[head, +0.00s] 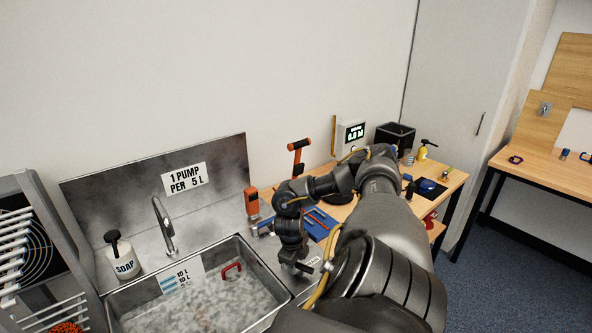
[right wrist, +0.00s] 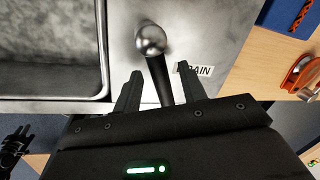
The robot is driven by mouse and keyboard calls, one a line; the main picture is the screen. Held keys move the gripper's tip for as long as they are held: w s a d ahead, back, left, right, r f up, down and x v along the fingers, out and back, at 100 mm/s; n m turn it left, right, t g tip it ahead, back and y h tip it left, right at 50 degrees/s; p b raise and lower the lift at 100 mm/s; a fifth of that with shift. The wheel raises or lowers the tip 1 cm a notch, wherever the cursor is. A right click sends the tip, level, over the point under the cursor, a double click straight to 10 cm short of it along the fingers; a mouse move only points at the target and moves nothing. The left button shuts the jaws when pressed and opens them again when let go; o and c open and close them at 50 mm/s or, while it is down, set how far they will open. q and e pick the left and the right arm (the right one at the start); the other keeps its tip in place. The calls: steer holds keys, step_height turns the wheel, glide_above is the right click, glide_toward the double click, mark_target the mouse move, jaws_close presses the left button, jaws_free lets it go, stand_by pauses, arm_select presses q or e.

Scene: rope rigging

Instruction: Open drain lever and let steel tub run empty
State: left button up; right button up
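The steel tub (head: 262,263) is at the lower left of the head view, with cloudy, foamy water in it. Its rounded rim also shows at the left of the right wrist view (right wrist: 104,50). The drain lever (right wrist: 151,42) has a round metal knob on a dark shaft and stands beside the tub, next to a partly covered DRAIN label (right wrist: 200,70). My right gripper (right wrist: 160,88) is open, its fingers on either side of the lever shaft; contact cannot be told. In the head view my right gripper (head: 298,268) is over the counter right of the tub.
A faucet (head: 165,228) and a soap pump bottle (head: 121,257) stand behind the tub. A red handle (head: 232,268) is at its inner back wall. The wooden bench (head: 452,183) at the right holds tools and a display box (head: 351,138).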

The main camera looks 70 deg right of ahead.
step_height(320, 180, up, 11)
steer(key=a+p, duration=0.1)
steer(key=a, duration=0.1)
steer(key=shift+f, duration=0.15)
stand_by(0.3)
steer(key=shift+w, duration=0.1)
stand_by(0.5)
